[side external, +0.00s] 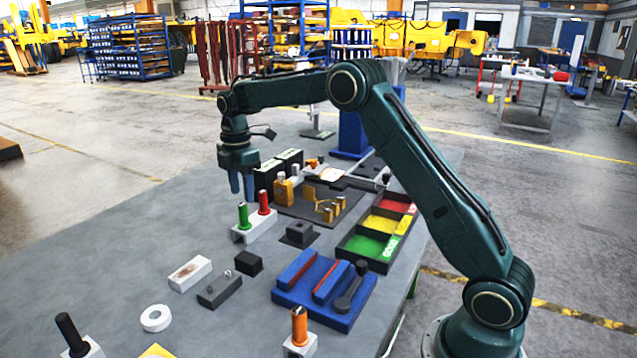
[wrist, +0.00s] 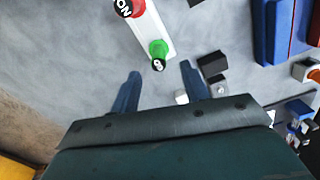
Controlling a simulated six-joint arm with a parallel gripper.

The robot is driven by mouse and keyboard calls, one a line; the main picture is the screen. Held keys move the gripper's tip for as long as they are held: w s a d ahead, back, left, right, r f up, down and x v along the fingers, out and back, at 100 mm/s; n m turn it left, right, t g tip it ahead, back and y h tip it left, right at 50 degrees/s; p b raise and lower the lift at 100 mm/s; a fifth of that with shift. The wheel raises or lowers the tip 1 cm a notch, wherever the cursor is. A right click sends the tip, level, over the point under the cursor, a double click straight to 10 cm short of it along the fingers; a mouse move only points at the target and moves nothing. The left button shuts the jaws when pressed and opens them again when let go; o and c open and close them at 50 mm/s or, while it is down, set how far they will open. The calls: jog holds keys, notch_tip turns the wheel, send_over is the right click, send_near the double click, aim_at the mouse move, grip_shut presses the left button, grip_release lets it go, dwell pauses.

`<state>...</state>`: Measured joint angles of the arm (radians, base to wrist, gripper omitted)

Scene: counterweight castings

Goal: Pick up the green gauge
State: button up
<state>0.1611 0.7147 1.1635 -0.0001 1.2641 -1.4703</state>
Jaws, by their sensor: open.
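The green gauge (side external: 243,216) stands upright in a white block (side external: 256,229), beside a red gauge (side external: 264,202) in the same block. In the wrist view the green gauge (wrist: 158,47) shows its round marked top just ahead of the gap between my fingertips. The red gauge (wrist: 137,8) is cut by the top edge there. My gripper (side external: 241,189) points down, open, with its fingertips above and apart from the green gauge. In the wrist view my gripper (wrist: 160,69) has nothing between its blue fingers.
A black block (side external: 299,233) stands right of the white block. A blue fixture (side external: 322,295) and a tray with red, yellow and green compartments (side external: 345,240) lie farther right. Brass pieces on a dark plate (side external: 290,206) stand behind. Clear grey table (side external: 150,240) lies to the left.

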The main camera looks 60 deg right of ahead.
aim_at(242, 205)
jog(key=shift+f, duration=1.1)
jog(key=shift+f, duration=0.1)
jog(key=shift+w+f, duration=0.15)
jog(key=shift+f, duration=2.35)
grip_shut()
